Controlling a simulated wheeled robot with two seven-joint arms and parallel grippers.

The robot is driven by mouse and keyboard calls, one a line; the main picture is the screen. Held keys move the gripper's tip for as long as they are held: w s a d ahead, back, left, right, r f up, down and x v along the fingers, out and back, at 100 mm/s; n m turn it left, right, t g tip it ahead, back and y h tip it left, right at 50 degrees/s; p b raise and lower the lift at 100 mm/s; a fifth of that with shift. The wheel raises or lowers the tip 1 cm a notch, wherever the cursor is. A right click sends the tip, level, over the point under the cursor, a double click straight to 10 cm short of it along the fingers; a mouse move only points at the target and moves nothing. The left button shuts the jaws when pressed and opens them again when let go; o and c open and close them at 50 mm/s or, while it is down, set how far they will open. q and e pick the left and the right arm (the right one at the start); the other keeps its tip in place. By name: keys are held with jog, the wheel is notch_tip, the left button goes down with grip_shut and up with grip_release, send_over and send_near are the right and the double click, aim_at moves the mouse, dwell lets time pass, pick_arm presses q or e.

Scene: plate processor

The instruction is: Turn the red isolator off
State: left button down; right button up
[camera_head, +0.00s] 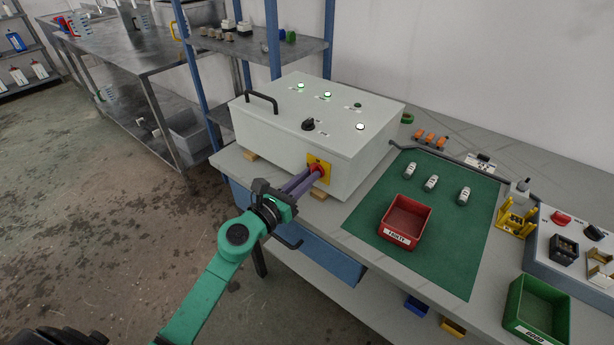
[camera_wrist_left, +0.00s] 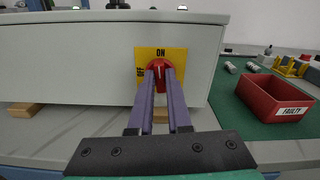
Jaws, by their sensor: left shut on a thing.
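The red isolator (camera_head: 319,169) is a rotary knob on a yellow plate on the front face of a grey control box (camera_head: 349,166). In the left wrist view the isolator knob (camera_wrist_left: 159,68) sits on the yellow plate (camera_wrist_left: 176,54), with ON printed above and OFF printed sideways at left. A pale mark on the knob points up towards ON. My left gripper (camera_head: 311,176) has its purple fingers shut on the knob; the fingers (camera_wrist_left: 160,78) partly hide it in the wrist view. My right gripper is not seen.
A red FAULTY bin (camera_head: 406,223) and several white parts are on the green mat (camera_head: 447,260) to the right. A green bin (camera_head: 538,310) is at lower right. A black handle (camera_head: 262,100) and lit lamps are on the box top. The floor at left is clear.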

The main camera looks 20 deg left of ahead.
pick_arm(q)
jog(key=n+p, duration=0.1)
jog(key=n, duration=0.3)
jog(key=n+p, duration=0.1)
jog(key=n, duration=0.3)
jog(key=shift+a+n, duration=0.1)
jog(key=shift+n, duration=0.3)
jog(key=n+p, duration=0.1)
jog(key=n, duration=0.3)
jog(key=shift+p, duration=0.4)
jog(key=shift+f+n+p, duration=0.2)
jog(key=shift+n+p, duration=0.3)
jog(key=shift+n, duration=1.4)
jog(key=c, duration=0.9)
grip_release()
jog(key=shift+a, duration=0.1)
jog(key=shift+o, duration=0.2)
